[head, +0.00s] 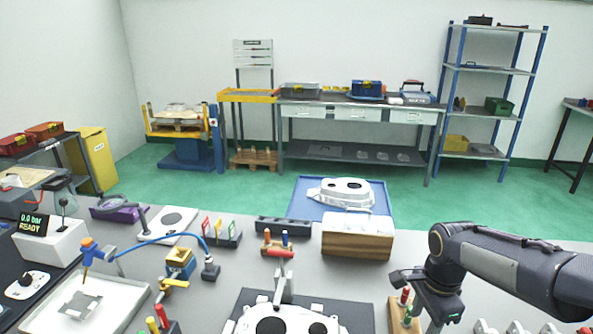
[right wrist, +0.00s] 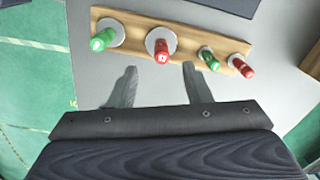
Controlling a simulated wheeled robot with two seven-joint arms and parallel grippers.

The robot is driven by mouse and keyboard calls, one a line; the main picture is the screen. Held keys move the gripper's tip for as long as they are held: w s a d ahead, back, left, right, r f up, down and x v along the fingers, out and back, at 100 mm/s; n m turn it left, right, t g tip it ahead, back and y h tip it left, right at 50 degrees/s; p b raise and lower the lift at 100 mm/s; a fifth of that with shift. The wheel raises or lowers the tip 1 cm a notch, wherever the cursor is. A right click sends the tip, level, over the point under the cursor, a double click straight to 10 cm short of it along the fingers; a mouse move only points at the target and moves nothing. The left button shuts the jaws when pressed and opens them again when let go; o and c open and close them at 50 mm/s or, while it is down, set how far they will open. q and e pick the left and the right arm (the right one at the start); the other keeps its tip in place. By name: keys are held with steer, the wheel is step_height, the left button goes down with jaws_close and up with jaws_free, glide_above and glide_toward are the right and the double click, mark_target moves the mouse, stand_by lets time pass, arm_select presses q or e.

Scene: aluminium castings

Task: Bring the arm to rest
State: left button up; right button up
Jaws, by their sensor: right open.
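My right arm comes in from the right of the head view, dark grey and bent at the elbow. Its gripper (head: 432,302) points down beside a wooden rack (head: 397,318) at the table's near right. In the right wrist view the gripper (right wrist: 158,88) is open, with nothing between its two fingers. The same wooden rack (right wrist: 133,24) lies just beyond the fingertips there. It holds green and red handled gauges, and the fingers look apart from them. My left gripper is not in view.
A white casting (head: 285,322) lies at the front middle of the grey table, another (head: 345,192) on a blue tray (head: 308,211) behind. A wooden box (head: 357,240) stands near the middle. Clamps, a blue hose (head: 165,238) and a display box (head: 50,245) crowd the left.

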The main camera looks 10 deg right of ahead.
steer(key=s+a+r+n+t+y, duration=0.1)
steer(key=s+a+r+n+t, duration=0.1)
steer(key=s+a+n, duration=0.4)
steer(key=s+a+r+n+t+y, duration=0.1)
steer(key=s+a+n+t+y, duration=0.1)
steer(key=s+a+n, duration=0.3)
steer(key=s+n+t, duration=0.1)
steer(key=s+n, duration=0.3)
steer(key=n, duration=0.1)
steer(key=shift+a+r+y, duration=0.3)
steer(key=shift+a+r, duration=0.1)
steer(key=shift+s, duration=0.1)
